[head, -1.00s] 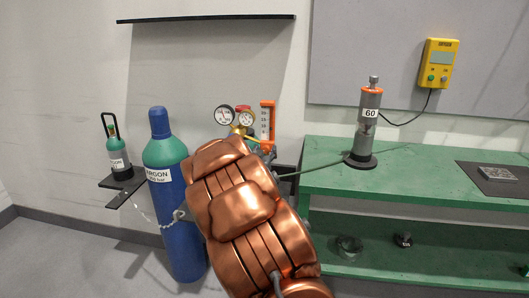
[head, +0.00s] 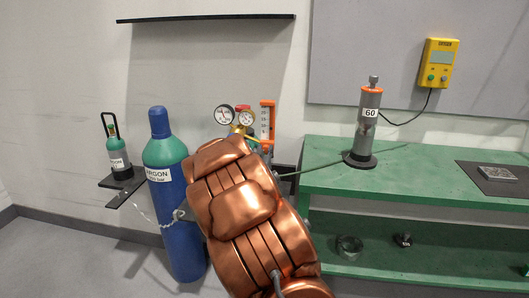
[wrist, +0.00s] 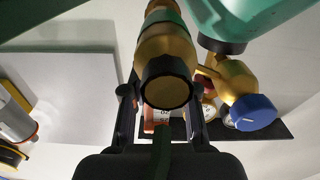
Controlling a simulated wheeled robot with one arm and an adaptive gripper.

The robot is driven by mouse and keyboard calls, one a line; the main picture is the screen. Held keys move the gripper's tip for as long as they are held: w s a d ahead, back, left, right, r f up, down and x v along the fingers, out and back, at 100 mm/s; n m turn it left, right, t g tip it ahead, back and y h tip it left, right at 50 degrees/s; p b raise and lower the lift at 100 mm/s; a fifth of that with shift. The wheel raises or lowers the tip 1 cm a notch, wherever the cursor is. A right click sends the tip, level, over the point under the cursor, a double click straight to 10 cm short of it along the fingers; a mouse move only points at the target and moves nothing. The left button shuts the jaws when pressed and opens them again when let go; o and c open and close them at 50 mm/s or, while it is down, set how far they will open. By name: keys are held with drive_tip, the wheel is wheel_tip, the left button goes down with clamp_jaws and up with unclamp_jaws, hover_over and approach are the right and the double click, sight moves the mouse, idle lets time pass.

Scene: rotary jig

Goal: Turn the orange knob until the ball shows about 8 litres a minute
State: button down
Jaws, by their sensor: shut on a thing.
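The flowmeter (head: 267,121), an orange frame with a white scale, stands beside two round gauges (head: 224,115) above my arm. Its ball is too small to read. In the wrist view, part of the orange frame (wrist: 149,127) and scale shows between the dark fingers of my gripper (wrist: 162,104). A brass fitting with a black ring (wrist: 166,84) stands between the fingers, in front of the scale. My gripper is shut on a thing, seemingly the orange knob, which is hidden. In the head view, my copper arm hides the gripper.
A blue argon cylinder (head: 184,235) with a green shoulder stands left of my arm. A blue regulator knob (wrist: 253,112) is close right of the fingers. A green bench (head: 430,181) at the right carries a grey cylinder marked 60 (head: 368,125). A small bottle (head: 117,157) sits on a bracket.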

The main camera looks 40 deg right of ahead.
drive_tip(key=shift+f, duration=0.1)
drive_tip(key=shift+m+b, duration=0.85)
drive_tip(key=shift+m, duration=0.25)
drive_tip(key=c, duration=0.9)
unclamp_jaws()
drive_tip(key=shift+v, duration=3.75)
